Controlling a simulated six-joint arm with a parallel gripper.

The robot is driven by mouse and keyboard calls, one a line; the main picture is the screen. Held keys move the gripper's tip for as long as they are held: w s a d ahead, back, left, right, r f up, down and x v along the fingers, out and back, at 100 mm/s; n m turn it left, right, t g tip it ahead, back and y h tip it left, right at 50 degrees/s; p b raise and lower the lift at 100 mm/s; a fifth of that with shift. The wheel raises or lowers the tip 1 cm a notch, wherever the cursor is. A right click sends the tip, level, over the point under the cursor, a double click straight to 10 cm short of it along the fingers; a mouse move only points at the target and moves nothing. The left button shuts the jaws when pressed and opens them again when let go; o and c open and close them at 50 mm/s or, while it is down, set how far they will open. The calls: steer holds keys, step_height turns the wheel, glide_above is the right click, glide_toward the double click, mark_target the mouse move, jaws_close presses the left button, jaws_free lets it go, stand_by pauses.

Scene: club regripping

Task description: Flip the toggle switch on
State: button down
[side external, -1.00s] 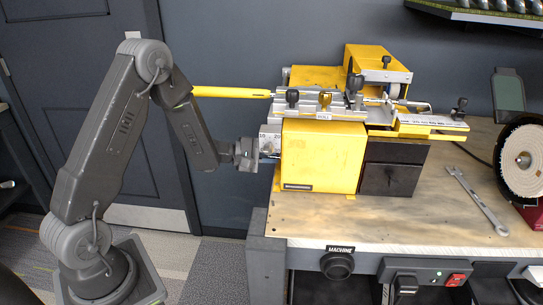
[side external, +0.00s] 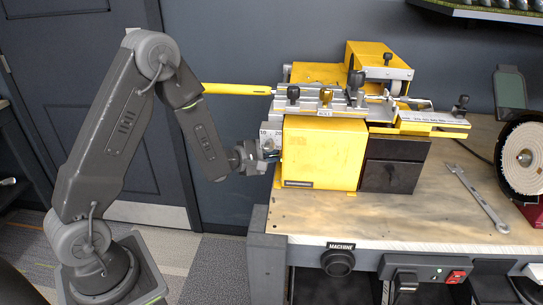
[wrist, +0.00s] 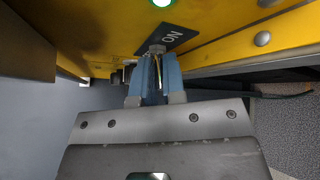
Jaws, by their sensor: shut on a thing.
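The toggle switch (wrist: 156,50) is on the left end of the yellow machine (side external: 323,155). In the wrist view its metal collar shows beside a dark plate (wrist: 171,37) reading ON, and its lever lies between my blue fingertips. My gripper (wrist: 156,75) is shut on the lever. In the side view my gripper (side external: 270,155) is against the machine's left end, and the switch is hidden there. A green light (wrist: 162,3) is lit at the top edge of the wrist view. The lever's exact tilt cannot be told.
The machine stands on a wooden bench (side external: 430,215) with a wrench (side external: 477,198) and a buffing wheel (side external: 524,158) to the right. A yellow club grip (side external: 236,89) sticks out left above my gripper, close to my forearm. Open floor lies left of the bench.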

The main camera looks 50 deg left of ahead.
steer(key=shift+f, duration=0.1)
steer(key=c, duration=1.5)
jaws_free()
steer(key=v, duration=0.7)
steer(key=shift+s+a, duration=0.1)
steer(key=shift+s, duration=0.2)
